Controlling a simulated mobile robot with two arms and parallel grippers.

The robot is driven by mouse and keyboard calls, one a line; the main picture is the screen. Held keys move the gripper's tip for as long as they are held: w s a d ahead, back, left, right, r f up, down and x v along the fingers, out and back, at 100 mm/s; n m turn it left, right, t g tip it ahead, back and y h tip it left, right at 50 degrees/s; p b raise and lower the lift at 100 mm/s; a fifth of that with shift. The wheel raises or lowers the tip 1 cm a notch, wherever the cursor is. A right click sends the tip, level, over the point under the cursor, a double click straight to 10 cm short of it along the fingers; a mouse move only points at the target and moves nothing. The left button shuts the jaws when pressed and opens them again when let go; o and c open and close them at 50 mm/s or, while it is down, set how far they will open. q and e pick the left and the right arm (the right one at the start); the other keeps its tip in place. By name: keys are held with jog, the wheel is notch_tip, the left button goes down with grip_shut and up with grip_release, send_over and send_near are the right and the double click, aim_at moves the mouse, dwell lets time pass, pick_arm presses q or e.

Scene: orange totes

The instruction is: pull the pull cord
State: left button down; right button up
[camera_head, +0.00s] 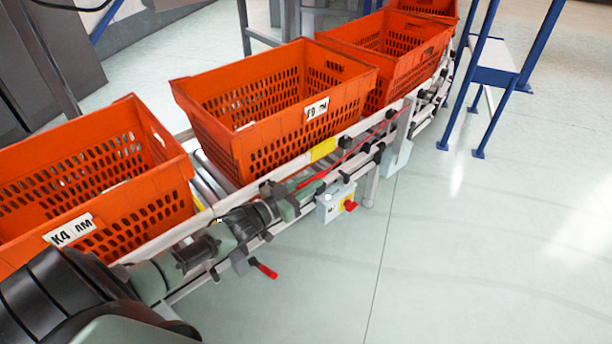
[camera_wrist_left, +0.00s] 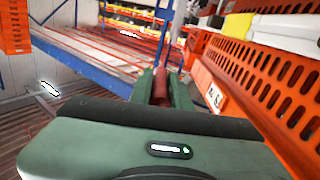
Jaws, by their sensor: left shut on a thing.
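The pull cord (camera_head: 350,153) is a thin red line running along the side of the conveyor in the head view. My left arm reaches in from the lower left along the conveyor's side. My left gripper (camera_head: 308,188) is at the near end of the visible cord and is shut on it. In the left wrist view, a red piece (camera_wrist_left: 160,88) sits between the green fingers of the gripper (camera_wrist_left: 161,80). The part of the cord inside the jaws is mostly hidden. My right gripper is not in view.
Orange totes (camera_head: 270,95) stand in a row on the conveyor (camera_head: 325,150), close beside my arm. A grey box with a red knob (camera_head: 350,205) is mounted just below the gripper. A red handle (camera_head: 264,270) hangs lower left. Open floor (camera_head: 480,250) lies to the right.

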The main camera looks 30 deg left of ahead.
pick_arm(q)
jog(key=shift+s+d+f, duration=0.1)
jog(key=shift+d, duration=0.2)
